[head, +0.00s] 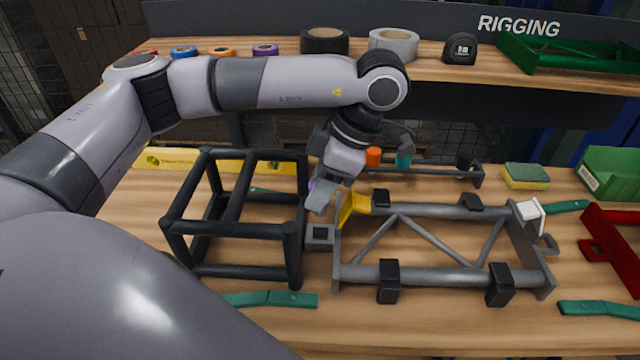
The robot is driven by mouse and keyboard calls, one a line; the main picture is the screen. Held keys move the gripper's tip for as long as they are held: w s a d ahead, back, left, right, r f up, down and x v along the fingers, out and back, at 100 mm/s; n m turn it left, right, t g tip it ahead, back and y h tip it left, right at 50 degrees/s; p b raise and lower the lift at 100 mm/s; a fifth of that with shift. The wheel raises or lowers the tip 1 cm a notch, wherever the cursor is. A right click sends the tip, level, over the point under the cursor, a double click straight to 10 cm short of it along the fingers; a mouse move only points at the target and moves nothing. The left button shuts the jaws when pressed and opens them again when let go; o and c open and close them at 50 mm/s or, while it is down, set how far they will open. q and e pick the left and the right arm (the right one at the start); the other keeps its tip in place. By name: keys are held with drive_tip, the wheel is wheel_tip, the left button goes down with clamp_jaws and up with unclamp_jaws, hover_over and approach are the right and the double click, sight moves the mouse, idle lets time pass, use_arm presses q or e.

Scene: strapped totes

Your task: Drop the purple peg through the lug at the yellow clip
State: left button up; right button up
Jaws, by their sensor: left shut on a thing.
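My left gripper (320,198) points down over the left end of the grey truss frame (420,274). It is shut on the purple peg (312,185), of which only a small sliver shows beside the fingers. The yellow clip (353,209) sits on the frame's upper left corner, just right of my fingers. A grey square lug (320,237) with a dark opening sticks out to the left of the frame, below the fingertips. The peg's lower end is hidden, and I see none of it in the lug. My right gripper is not in view.
A black tube cage (235,230) stands close on the left. A rack behind holds an orange peg (373,157) and a teal peg (404,159). Black clips and a white clip (530,210) are on the frame. Green straps (270,299), a sponge (526,175) and a red bracket (612,240) lie around.

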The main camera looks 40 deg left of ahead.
use_arm(q)
wheel_tip(320, 180, down, 2)
drive_tip(key=shift+b, duration=0.7)
drive_tip(key=shift+f+b, duration=1.7)
drive_tip(key=shift+f, duration=0.2)
drive_tip(key=shift+f+b, duration=0.5)
drive_tip(key=shift+f, duration=0.2)
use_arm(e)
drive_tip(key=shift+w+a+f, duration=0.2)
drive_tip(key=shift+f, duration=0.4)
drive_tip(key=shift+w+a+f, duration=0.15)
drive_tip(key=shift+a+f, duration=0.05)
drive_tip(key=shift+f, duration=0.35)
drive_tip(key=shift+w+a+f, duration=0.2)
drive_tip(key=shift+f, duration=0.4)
use_arm(q)
drive_tip(key=o, duration=1.2)
drive_tip(key=shift+c, duration=0.2)
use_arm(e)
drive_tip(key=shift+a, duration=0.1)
